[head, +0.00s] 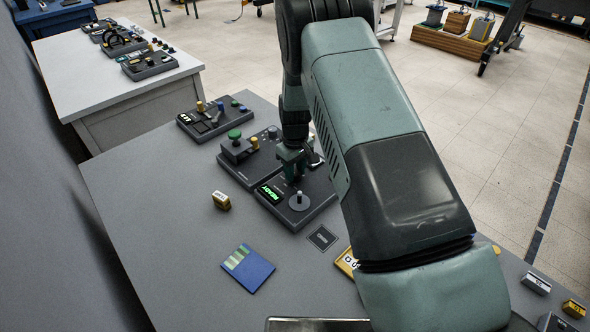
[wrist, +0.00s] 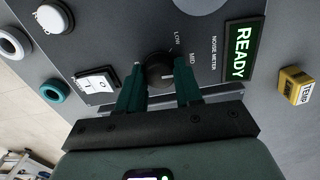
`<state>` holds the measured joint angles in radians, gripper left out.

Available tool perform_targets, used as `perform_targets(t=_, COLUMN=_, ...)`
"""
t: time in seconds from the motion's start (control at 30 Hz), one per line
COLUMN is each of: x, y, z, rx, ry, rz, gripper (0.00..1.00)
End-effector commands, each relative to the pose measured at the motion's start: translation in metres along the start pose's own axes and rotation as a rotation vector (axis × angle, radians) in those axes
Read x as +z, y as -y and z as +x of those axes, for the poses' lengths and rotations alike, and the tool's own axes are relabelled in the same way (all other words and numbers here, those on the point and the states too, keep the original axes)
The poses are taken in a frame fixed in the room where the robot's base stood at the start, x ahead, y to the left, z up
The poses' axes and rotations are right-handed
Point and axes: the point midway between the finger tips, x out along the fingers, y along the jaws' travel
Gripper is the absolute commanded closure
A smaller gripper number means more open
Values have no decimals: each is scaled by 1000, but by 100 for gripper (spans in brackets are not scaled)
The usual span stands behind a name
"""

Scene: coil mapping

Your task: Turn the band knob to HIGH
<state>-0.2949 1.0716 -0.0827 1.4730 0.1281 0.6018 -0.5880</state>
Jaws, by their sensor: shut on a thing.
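The band knob (wrist: 158,71) is a dark round knob on the grey noise meter (wrist: 215,95). In the wrist view my gripper (wrist: 161,84) has its two green fingers closed on either side of it. The labels LOW and MID show beside the knob; HIGH cannot be read. A pale mark shows on the knob, seemingly on the MID side. In the head view my gripper (head: 291,160) is at the far part of the meter (head: 313,209), and the knob is hidden there. The meter's display (wrist: 242,50) reads READY in green.
A white rocker switch (wrist: 97,82) sits close to the fingers. A yellow block (head: 221,200) and a blue card (head: 248,268) lie on the table to the left. Other panels (head: 215,117) stand behind. The table's left front is clear.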

Motion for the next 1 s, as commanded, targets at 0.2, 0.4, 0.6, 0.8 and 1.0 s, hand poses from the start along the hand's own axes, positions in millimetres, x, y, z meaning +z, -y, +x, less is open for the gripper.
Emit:
perform_targets(t=0.2, x=0, y=0, z=0, rx=-1, ry=1, rz=129, gripper=96)
perform_targets(t=0.4, x=0, y=0, z=0, rx=-1, ry=1, rz=296, gripper=96)
perform_targets(t=0.6, x=0, y=0, z=0, rx=-1, ry=2, rz=461, gripper=96)
perform_targets(t=0.8, x=0, y=0, z=-1, rx=-1, ry=2, rz=592, gripper=96)
perform_targets(t=1.0, x=0, y=0, z=-1, rx=-1, ry=2, rz=677, gripper=96)
